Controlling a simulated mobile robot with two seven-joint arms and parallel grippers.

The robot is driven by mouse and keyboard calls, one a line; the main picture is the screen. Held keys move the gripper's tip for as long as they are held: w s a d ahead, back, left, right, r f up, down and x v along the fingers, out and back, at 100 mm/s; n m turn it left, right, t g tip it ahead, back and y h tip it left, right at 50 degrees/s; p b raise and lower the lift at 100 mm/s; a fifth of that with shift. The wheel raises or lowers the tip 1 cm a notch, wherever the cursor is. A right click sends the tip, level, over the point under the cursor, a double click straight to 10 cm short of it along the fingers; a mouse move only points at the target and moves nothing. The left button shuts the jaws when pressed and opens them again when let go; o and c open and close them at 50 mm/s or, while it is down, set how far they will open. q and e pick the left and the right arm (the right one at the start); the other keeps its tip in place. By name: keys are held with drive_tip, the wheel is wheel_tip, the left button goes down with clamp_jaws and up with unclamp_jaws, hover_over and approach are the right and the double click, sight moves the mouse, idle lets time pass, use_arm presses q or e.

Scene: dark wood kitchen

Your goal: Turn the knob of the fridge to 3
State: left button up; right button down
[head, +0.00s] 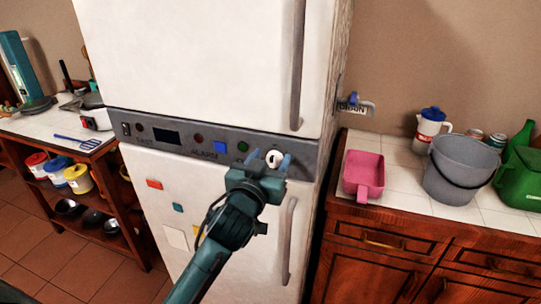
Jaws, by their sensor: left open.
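The white fridge (205,55) stands in the middle of the head view, with a grey control panel (215,142) between its upper and lower doors. A round white knob (274,158) with a dark mark sits on the right part of the panel. My left gripper (270,160) is open in front of the panel, its two blue fingertips on either side of the knob in the picture. I cannot tell whether they touch it. The numbers around the knob are not readable. My right gripper is not in view.
A counter on the right holds a pink scoop (363,175), a grey bucket (461,170), a white jug (430,130) and green containers. A shelf unit (95,190) with jars and bowls stands on the left. Vertical door handles (297,65) are on the fridge's right side.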

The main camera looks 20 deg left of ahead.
use_arm(q)
drive_tip(key=shift+w, duration=0.35)
drive_tip(key=shift+c, duration=0.3)
drive_tip(key=c, duration=0.9)
